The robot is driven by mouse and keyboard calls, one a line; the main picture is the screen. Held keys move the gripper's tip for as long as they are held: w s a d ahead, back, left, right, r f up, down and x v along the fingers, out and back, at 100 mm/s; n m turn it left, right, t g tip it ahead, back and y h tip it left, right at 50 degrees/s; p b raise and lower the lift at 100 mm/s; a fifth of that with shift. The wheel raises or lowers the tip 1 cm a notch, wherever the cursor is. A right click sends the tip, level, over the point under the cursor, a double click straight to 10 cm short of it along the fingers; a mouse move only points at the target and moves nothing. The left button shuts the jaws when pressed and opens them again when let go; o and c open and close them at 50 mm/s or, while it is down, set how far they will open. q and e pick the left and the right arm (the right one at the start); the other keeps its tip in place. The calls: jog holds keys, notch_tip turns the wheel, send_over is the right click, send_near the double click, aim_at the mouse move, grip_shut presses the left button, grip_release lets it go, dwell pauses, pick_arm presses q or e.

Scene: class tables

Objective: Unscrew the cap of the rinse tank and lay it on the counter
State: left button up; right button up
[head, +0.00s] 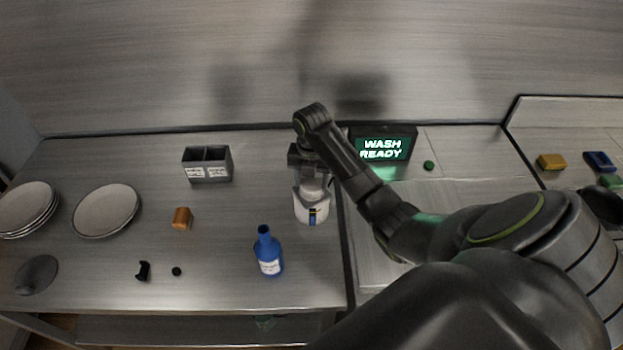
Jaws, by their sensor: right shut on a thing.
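The rinse tank (312,211) is a small white container with a dark, blue and yellow label, standing upright on the counter near the middle of the head view. My right arm reaches over it from the right. My right gripper (311,184) points down at the top of the tank and is shut on its cap. The cap is mostly hidden between the fingers, and I cannot tell whether it is still seated on the tank. My left gripper is not in view.
A blue bottle (268,254) stands in front of the tank. A grey divided box (207,166) is behind left, an orange-brown cylinder (182,218) and plates (106,211) are left. A "WASH READY" screen (382,147) is behind right. Counter (225,225) between bottle and cylinder is bare.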

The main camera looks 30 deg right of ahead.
jog(key=shift+s+f, duration=0.1)
jog(key=o, duration=1)
jog(key=shift+o, duration=0.2)
jog(key=m, duration=0.3)
jog(key=shift+m, duration=0.4)
jog(key=shift+m, duration=1.9)
